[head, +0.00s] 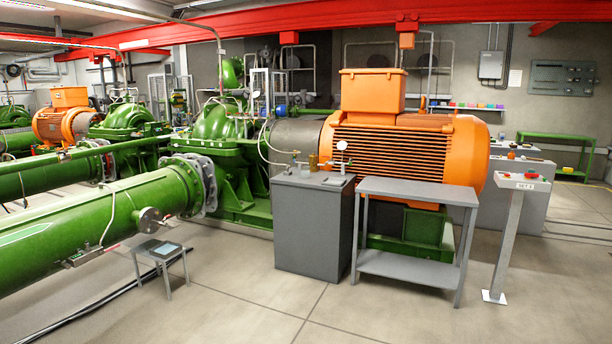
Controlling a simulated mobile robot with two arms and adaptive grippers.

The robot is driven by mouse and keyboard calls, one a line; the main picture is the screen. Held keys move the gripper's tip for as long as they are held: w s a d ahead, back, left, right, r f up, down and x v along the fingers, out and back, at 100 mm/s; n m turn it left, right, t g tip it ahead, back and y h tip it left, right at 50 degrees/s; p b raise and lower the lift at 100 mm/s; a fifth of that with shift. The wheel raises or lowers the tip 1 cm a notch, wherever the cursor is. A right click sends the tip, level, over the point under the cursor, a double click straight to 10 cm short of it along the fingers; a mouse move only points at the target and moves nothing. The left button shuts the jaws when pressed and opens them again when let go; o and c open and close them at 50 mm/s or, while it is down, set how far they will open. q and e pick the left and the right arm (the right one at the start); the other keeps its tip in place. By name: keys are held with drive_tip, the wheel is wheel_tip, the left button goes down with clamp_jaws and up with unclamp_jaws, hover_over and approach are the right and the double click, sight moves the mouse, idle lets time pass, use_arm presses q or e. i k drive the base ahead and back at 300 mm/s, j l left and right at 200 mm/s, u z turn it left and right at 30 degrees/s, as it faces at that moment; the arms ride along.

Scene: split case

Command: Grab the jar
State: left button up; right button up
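I cannot make out a thing that is clearly a jar. A small brass-coloured cylinder (313,162) stands upright on top of the grey cabinet (311,228), near the middle of the head view. It is too small to tell whether it is a jar. A round gauge (342,146) on a fitting is just right of it. Neither of my grippers shows in the head view.
A grey two-level table (419,190) with a bare top stands right of the cabinet. A pedestal (507,235) with a red button is farther right. A small stool (158,250) stands left, near green pipes (90,221). The front floor is clear.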

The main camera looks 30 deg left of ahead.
sight(305, 170)
drive_tip(key=i+j+u, duration=0.95)
drive_tip(key=i, duration=0.3)
drive_tip(key=i+j+u, duration=0.35)
drive_tip(key=i, duration=0.25)
drive_tip(key=i+u, duration=0.3)
drive_tip(key=i, duration=0.3)
drive_tip(key=i+z, duration=0.1)
drive_tip(key=i, duration=0.5)
drive_tip(key=i+j, duration=0.15)
drive_tip(key=i, duration=0.45)
drive_tip(key=i+z, duration=0.15)
drive_tip(key=i, duration=0.45)
drive_tip(key=i+j+z, duration=0.1)
drive_tip(key=i+j, duration=0.15)
drive_tip(key=i, duration=0.35)
